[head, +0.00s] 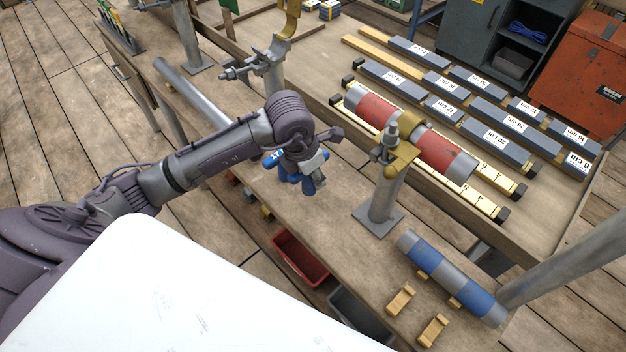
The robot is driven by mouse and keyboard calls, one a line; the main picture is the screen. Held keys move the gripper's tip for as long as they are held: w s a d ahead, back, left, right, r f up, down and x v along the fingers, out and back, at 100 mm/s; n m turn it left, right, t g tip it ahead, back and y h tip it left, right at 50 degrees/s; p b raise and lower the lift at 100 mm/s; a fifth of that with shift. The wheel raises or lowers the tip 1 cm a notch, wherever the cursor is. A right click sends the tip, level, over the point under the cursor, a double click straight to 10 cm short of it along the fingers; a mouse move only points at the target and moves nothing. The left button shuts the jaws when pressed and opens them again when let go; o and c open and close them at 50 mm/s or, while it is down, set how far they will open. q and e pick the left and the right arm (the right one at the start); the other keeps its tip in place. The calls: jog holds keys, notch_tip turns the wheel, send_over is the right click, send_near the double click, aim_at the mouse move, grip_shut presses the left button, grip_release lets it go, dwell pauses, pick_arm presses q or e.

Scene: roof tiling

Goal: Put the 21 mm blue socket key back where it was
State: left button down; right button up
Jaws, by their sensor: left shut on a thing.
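My left gripper (312,168) is shut on a blue socket key (287,178) and holds it above the long wooden bench, left of the clamp post. A blue tag (272,158) with a white number shows beside the gripper; the number is too small to read surely. The gripper hides part of the key. My right gripper is not in view. I cannot tell which spot the key came from.
A clamp post (382,196) stands close right of the gripper, before a red-grey tube (437,152). A blue-grey tube (452,278) and wooden cradles (401,299) lie at front right. A red bin (299,259) sits below the bench edge. Labelled blocks fill the back table.

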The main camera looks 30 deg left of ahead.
pick_arm(q)
notch_tip(320, 180, down, 3)
jog(key=shift+f+p, duration=0.1)
jog(key=shift+p, duration=0.3)
jog(key=shift+f, duration=0.15)
jog(key=shift+f, duration=0.1)
jog(key=c, duration=0.8)
grip_release()
jog(key=shift+r, duration=0.3)
jog(key=v, duration=1.1)
jog(key=shift+s+a+r+b, duration=0.15)
jog(key=shift+r+b, duration=0.2)
